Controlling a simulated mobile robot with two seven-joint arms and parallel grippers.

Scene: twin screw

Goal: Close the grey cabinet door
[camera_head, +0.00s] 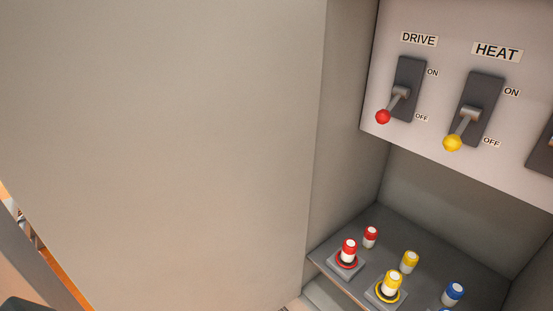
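The grey cabinet door (160,140) is a large flat beige-grey panel filling the left and middle of the head view. It stands open beside the cabinet (345,130), whose inside shows at the right. The door's right edge meets the cabinet's left side wall. Its lower left edge runs diagonally near the bottom left corner, and its top is out of frame. No handle shows on the visible face. Neither of my grippers can be made out. A small dark shape at the bottom left corner is too cut off to identify.
Inside the cabinet, a DRIVE switch (408,88) and a HEAT switch (480,108) have levers down towards OFF. Below, a grey shelf (440,262) holds several red, yellow and blue capped plugs. Orange and grey surfaces show past the door at lower left.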

